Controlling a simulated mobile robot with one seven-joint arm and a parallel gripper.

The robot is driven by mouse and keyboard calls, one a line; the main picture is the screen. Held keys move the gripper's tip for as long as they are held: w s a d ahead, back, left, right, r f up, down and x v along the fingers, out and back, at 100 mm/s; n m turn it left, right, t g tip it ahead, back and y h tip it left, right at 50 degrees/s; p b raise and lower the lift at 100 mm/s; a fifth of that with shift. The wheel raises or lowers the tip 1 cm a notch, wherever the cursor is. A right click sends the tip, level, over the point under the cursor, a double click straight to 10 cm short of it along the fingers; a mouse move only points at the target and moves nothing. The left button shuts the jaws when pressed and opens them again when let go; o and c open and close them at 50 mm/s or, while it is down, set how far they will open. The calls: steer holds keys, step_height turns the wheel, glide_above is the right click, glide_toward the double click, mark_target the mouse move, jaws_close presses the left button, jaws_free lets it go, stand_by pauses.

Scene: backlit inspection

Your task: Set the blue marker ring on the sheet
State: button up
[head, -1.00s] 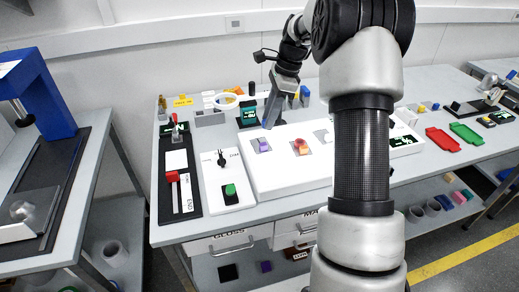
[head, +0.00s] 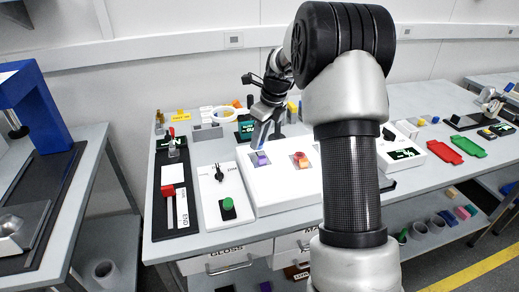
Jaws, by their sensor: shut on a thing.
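My gripper (head: 261,142) is above the left part of the white light panel (head: 283,187), pointing down just behind a purple piece (head: 261,159). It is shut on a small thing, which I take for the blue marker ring. A bluish edge shows at the fingers, but the ring's shape is too small to make out. I cannot tell whether it touches the panel. The purple piece and a red-orange piece (head: 300,159) each sit on a grey square on the panel. My arm hides the panel's right part. No separate sheet can be told apart from the panel.
Left of the panel are a white box with a green button (head: 227,203) and a black board with a red slider (head: 169,190). Red (head: 444,153) and green (head: 467,146) trays lie at right.

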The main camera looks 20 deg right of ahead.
mark_target(261, 143)
step_height(261, 143, down, 4)
steer(key=shift+r, duration=0.25)
steer(key=o, duration=1)
